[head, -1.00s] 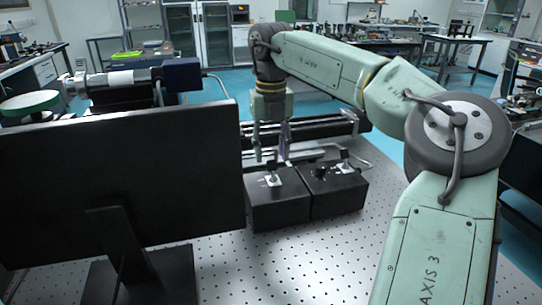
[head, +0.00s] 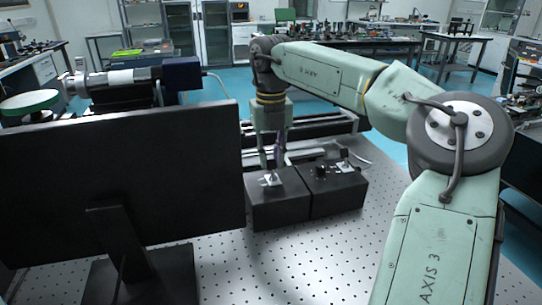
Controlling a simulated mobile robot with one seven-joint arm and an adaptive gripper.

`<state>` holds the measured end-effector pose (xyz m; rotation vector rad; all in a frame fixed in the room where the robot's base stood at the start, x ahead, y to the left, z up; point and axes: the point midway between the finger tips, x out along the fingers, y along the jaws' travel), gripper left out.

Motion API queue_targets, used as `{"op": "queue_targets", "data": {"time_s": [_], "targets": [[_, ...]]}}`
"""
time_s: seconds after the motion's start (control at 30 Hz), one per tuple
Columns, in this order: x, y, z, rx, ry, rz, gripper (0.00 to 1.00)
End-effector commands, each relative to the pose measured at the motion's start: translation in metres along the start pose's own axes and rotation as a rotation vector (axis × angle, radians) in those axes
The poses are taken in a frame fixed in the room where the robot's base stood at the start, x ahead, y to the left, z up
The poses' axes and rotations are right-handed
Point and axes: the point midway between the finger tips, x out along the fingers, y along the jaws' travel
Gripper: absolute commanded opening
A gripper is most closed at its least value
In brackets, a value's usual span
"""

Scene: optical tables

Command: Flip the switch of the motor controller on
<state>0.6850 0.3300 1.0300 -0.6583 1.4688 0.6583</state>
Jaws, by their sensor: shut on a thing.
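Two black boxes stand side by side on the perforated table, a left box (head: 277,208) and a right box (head: 338,197). The left box has a light switch plate (head: 272,181) on its top. The right box has a black knob (head: 320,171) and another light plate (head: 344,167) on its top. I cannot tell from labels which box is the motor controller. My gripper (head: 270,167) points down over the left box, its fingertips at the switch on that plate. It is shut on the switch, which is small and mostly hidden by the fingers.
A large black monitor (head: 120,185) stands close on the left. Rails (head: 318,130) lie behind the boxes, and a cylindrical instrument (head: 125,78) stands behind the monitor. The perforated table (head: 290,262) is clear in front of the boxes.

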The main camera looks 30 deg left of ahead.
Motion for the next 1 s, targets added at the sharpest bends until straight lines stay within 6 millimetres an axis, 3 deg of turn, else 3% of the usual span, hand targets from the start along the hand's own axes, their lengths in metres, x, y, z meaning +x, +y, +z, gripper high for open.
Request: {"op": "queue_targets", "data": {"time_s": [0.13, 0.57, 1.0], "targets": [[0.0, 0.0, 0.0, 0.0, 0.0, 0.0, 0.0], [0.002, 0.0, -0.003, 0.001, -0.048, 0.001, 0.0], [0.009, -0.002, -0.019, 0.001, -0.381, -0.001, 0.0]]}}
